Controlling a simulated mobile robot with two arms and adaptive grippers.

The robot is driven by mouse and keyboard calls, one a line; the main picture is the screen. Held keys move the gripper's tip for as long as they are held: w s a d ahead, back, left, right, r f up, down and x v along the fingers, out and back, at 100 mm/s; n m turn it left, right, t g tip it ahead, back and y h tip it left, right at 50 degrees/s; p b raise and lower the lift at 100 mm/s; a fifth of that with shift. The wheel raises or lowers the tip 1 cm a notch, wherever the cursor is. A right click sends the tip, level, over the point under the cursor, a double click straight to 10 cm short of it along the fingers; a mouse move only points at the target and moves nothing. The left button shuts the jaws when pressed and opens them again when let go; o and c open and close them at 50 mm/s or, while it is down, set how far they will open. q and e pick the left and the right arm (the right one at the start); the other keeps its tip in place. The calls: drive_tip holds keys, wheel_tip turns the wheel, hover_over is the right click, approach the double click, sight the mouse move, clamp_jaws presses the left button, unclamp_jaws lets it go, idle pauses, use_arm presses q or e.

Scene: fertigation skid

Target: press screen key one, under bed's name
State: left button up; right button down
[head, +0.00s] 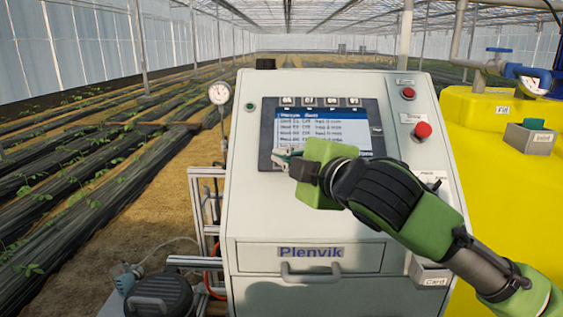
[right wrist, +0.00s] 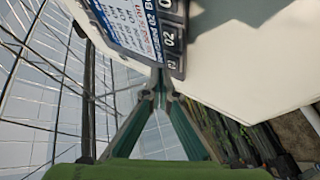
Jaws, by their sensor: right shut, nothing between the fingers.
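The screen (head: 322,128) is set in the sloped face of a white cabinet and lit with a blue title bar and several rows of text on beds. Numbered tiles (head: 320,101) run along its top edge; their digits are hard to read. My right gripper (head: 279,157) is shut and empty, its fingertips in front of the screen's lower left corner. It hides much of the lower screen. In the right wrist view the gripper's fingertips (right wrist: 161,82) meet near the screen's corner, close to the numbered tiles (right wrist: 173,40). I cannot tell whether they touch. My left gripper is out of view.
Two red buttons (head: 422,130) sit right of the screen. A gauge (head: 219,93) stands at the cabinet's left. A drawer marked Plenvik (head: 310,258) is below. A yellow tank (head: 515,180) with a blue valve stands at the right. Plant rows fill the left.

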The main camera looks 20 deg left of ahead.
drive_tip(key=shift+w+f, duration=0.15)
drive_tip(key=shift+f, duration=0.05)
drive_tip(key=shift+w+a+f, duration=0.1)
drive_tip(key=shift+w+f, duration=0.15)
drive_tip(key=shift+f, duration=0.05)
idle(0.9)
drive_tip(key=shift+s+r+p, duration=0.5)
drive_tip(key=shift+r+p, duration=0.05)
drive_tip(key=shift+p, duration=0.15)
drive_tip(key=shift+s+d+r+p, duration=0.2)
drive_tip(key=shift+r+p, duration=0.15)
drive_tip(key=shift+r, duration=0.1)
drive_tip(key=s+r+p, duration=0.2)
drive_tip(key=r, duration=0.1)
drive_tip(key=shift+s+d, duration=0.4)
drive_tip(key=shift+f, duration=0.1)
